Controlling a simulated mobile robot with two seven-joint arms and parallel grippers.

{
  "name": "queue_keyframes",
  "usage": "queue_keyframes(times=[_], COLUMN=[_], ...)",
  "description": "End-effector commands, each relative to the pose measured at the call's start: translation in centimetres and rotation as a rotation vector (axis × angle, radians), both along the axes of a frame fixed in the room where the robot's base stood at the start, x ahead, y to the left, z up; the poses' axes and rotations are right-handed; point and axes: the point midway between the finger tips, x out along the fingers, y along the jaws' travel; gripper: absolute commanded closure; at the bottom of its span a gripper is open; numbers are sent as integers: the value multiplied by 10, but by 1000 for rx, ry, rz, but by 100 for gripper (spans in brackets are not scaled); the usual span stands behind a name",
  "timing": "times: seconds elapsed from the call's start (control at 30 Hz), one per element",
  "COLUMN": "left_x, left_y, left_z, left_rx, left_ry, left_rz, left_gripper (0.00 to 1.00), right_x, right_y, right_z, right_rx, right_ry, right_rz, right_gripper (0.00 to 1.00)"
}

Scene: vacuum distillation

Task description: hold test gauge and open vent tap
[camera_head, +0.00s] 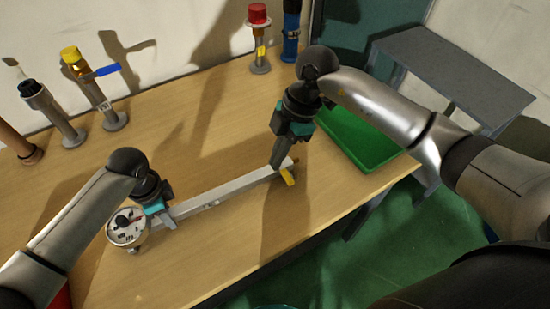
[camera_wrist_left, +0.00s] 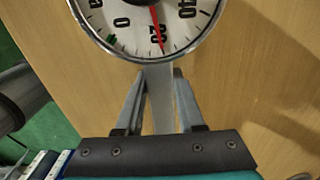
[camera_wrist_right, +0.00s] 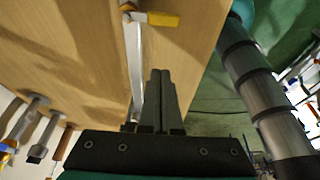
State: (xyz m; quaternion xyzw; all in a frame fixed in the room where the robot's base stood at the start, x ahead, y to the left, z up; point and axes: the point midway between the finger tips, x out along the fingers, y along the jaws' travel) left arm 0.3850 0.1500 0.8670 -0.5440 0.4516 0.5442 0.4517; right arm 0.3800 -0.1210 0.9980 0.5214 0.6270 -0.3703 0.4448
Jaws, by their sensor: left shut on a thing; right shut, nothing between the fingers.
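The test gauge (camera_head: 127,227) is a round white dial at the left end of a long grey bar (camera_head: 225,188) on the table. My left gripper (camera_head: 160,214) is shut on the test gauge at its stem; the left wrist view shows the dial (camera_wrist_left: 150,22) with a red needle just beyond the fingers (camera_wrist_left: 160,78). The vent tap (camera_head: 288,176) has a yellow handle at the bar's right end. My right gripper (camera_head: 274,165) is shut and empty beside it. In the right wrist view the yellow handle (camera_wrist_right: 162,19) lies ahead of the closed fingertips (camera_wrist_right: 160,74), apart from them.
A green tray (camera_head: 365,140) lies at the table's right. Several upright fittings stand at the back, including a yellow-topped one with a blue handle (camera_head: 107,70) and a red-topped one (camera_head: 258,14). The table's front edge is close to the tap.

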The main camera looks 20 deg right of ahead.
Motion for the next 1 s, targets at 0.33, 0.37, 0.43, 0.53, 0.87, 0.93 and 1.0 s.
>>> queue_keyframes(times=[0.33,0.37,0.43,0.53,0.87,0.93,1.0], left_x=[1,1,1,1,1,1,1], left_y=[0,0,0,0,0,0,0], left_z=[1,1,1,0,0,0,0], left_rx=[-1,-1,-2,-2,-1,-1,-1], left_ry=[-1,-1,-1,-1,-1,-1,-1], left_rz=[0,0,0,0,0,0,0], left_gripper=[100,100,100,100,100,100,100], right_x=[-6,-6,-3,-1,2,2,2], right_y=[25,27,17,2,-13,-13,-13], right_z=[-71,-76,-79,-78,-77,-77,-77], right_rx=[1,1,-4,-2,1,1,1], right_ry=[5,4,-1,0,0,0,0], right_rz=[2,1,-3,-2,2,2,2], right_gripper=[100,100,100,100,100,100,100])
